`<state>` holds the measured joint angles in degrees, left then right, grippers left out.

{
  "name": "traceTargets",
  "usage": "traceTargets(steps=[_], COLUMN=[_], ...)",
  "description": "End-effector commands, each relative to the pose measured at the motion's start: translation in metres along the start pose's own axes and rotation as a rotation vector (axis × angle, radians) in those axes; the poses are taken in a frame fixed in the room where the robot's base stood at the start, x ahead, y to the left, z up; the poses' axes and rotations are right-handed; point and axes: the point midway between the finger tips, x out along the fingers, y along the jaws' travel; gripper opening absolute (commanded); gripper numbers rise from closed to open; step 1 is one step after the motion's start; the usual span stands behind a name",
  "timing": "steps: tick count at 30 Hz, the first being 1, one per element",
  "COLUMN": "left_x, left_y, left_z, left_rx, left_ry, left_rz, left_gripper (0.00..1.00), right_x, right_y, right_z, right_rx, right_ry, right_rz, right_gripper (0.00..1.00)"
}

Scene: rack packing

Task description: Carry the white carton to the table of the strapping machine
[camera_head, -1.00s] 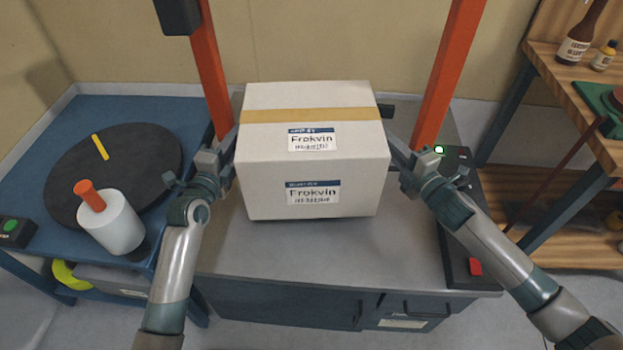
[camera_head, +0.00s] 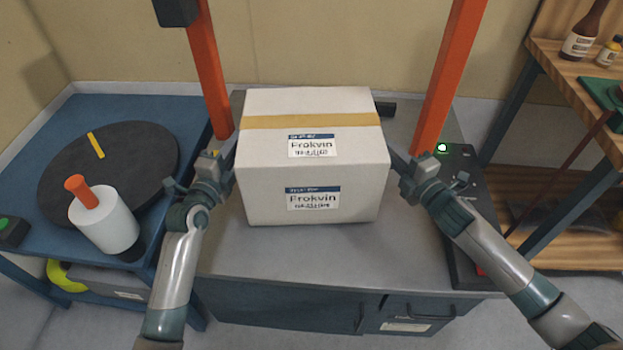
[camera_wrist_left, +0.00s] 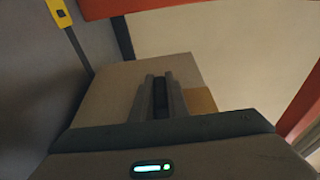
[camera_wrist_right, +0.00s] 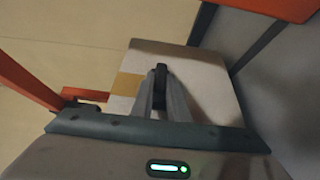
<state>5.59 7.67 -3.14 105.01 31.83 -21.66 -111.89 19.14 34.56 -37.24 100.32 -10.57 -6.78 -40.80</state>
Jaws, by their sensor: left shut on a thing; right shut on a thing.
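The carton's sides also show in the left wrist view (camera_wrist_left: 115,90) and the right wrist view (camera_wrist_right: 205,80). The carton's underside and back are hidden.
A blue table (camera_head: 100,108) at the left holds a dark turntable (camera_head: 140,155) and a white roll (camera_head: 105,225) with an orange handle. A wooden shelf (camera_head: 560,70) with bottles stands at the right. A control panel (camera_head: 465,215) with a green light lies by my right arm.

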Motion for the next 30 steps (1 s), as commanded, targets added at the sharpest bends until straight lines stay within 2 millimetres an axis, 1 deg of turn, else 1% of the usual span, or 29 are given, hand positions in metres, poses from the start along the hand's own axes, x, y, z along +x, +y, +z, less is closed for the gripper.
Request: traceTargets(steps=[9, 10, 12, 23, 26, 30], left_x=[0.000, 0.000, 0.000, -0.001, -0.006, -0.018], left_y=[0.009, 0.013, 0.011, 0.011, 0.011, 0.012], left_z=[0.002, 0.002, 0.002, 0.001, 0.001, 0.001], left_rx=[0.002, 0.001, 0.001, 0.000, 0.000, 0.003], left_ry=[-0.004, -0.003, -0.002, -0.001, -0.001, -0.001], left_rz=[-0.008, 0.000, 0.000, 0.000, 0.000, 0.001], left_gripper=[0.00, 0.16, 0.33, 0.33, 0.33, 0.33], right_x=[0.000, 0.000, 0.000, 0.000, 0.000, 0.000], right_y=[-0.009, -0.012, -0.011, -0.011, -0.011, -0.011], right_z=[0.002, 0.002, 0.002, 0.000, 0.000, 0.000], right_rx=[-0.003, -0.002, -0.001, 0.000, 0.000, 0.000], right_ry=[-0.002, -0.003, -0.003, -0.001, 0.000, 0.000], right_rz=[0.006, -0.001, -0.001, 0.000, 0.000, 0.000], right_gripper=[0.00, 0.16, 0.33, 0.33, 0.33, 0.33])
